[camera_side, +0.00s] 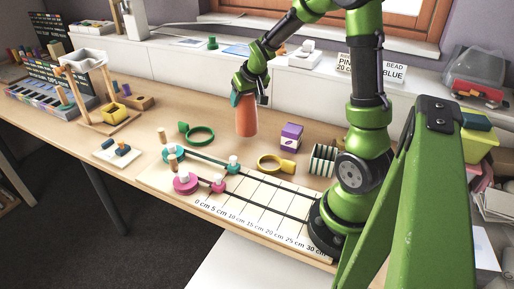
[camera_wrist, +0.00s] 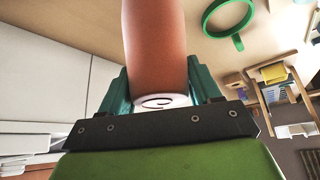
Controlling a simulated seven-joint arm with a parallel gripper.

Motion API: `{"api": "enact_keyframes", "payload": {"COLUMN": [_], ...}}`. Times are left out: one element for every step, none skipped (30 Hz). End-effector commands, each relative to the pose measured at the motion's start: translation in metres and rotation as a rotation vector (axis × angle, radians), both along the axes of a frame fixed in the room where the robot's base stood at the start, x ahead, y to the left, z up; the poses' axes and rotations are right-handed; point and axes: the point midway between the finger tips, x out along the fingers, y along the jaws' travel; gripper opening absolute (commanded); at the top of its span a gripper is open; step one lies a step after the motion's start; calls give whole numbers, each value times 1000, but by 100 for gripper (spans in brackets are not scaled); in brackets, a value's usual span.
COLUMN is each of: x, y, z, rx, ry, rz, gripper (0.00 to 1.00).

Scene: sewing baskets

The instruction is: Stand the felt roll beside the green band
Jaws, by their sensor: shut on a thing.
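The felt roll (camera_side: 246,118) is an orange-brown cylinder, roughly upright, with a pale spiral end showing in the wrist view (camera_wrist: 155,45). My gripper (camera_side: 249,97) is shut on its upper end, with a teal finger on each side in the wrist view (camera_wrist: 160,90). I cannot tell whether the roll's lower end touches the table. The green band (camera_side: 202,145) is a ring lying on the table with a small green peg at its side. It is left of the roll and apart from it; it also shows at the top right of the wrist view (camera_wrist: 222,35).
A purple box (camera_side: 291,137) and a striped holder (camera_side: 323,158) stand right of the roll. A yellow band (camera_side: 262,168) lies in front of it. A ruler board (camera_side: 245,197) with teal and pink pieces lies nearer the front edge. Bare table shows between roll and green band.

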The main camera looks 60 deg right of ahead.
Motion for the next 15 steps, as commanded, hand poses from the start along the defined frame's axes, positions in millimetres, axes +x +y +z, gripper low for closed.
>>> {"api": "enact_keyframes", "payload": {"x": [-1, -1, 0, 0, 0, 0, 0, 0, 0, 0, 0, 0, 0, 0, 0], "y": [1, 1, 0, 0, 1, 1, 1, 1, 0, 0, 0, 0, 0, 0, 0], "z": [-8, -13, -19, -23, -27, -30, -32, -33, -33, -33, -33, -33, -32, -32, -33], "rx": [2, 4, 2, 2, 2, 2, 2, 1, 1, 1, 1, 1, 1, 1, 1], "ry": [3, 5, 4, 4, 3, 2, 1, 0, 0, 0, 0, 0, -1, -1, -1], "rz": [0, -1, 1, 1, 0, 0, 0, 0, 0, 0, 0, 0, 0, 0, 0], "gripper": [2, 2, 2, 2, 2, 2, 2, 2, 2, 2, 2, 2, 2, 2, 2]}}
